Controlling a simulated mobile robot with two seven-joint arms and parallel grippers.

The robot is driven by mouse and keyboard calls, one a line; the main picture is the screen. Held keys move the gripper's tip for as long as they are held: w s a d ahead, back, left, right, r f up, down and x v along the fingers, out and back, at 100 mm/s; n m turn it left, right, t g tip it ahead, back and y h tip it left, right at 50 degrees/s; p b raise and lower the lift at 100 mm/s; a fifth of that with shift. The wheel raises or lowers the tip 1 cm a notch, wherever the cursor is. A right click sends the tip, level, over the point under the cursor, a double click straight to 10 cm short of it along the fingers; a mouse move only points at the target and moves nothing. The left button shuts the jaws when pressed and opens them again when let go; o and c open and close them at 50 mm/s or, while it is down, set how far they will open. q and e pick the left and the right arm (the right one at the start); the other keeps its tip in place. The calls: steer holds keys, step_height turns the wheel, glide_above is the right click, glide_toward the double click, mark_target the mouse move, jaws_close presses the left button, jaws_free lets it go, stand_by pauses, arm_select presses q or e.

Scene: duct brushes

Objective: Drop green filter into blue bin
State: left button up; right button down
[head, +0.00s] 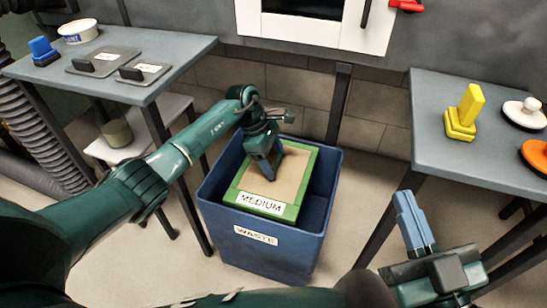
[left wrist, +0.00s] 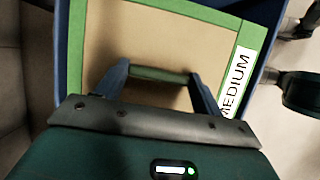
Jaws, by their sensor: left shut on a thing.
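The green filter is a flat tan panel with a green frame (head: 260,204) and a "MEDIUM" label. It sits tilted within the opening of the blue bin (head: 265,257), which is labelled "WASTE". My left gripper (head: 268,172) is over the filter. In the left wrist view its two fingers (left wrist: 158,78) are shut on the ends of a green handle on the filter (left wrist: 140,25). Whether the filter touches the bin floor is hidden. My right gripper (head: 410,200) is at the lower right, apart from the bin; its finger gap cannot be made out.
A grey table (head: 170,45) at the left holds a blue brush (head: 42,50), a white tub (head: 78,32) and dark plates. The right table (head: 440,95) holds a yellow brush (head: 464,113) and round white and orange things. Floor around the bin is clear.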

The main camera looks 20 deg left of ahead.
arm_select(q)
steer(key=o, duration=1.1)
arm_select(e)
steer(key=shift+f, duration=0.2)
arm_select(q)
steer(key=shift+r, duration=0.1)
steer(key=shift+a+r+p, duration=0.15)
steer(key=shift+r+p, duration=0.2)
steer(key=p+v, duration=0.2)
steer(key=v, duration=0.1)
steer(key=shift+r, duration=0.1)
steer(key=p+v, duration=0.4)
steer(key=v, duration=0.5)
steer(key=shift+p, duration=0.35)
arm_select(e)
steer(key=shift+s+d+f+g+h, duration=0.4)
steer(key=shift+d+f+g+h, duration=0.15)
steer(key=shift+h, duration=0.35)
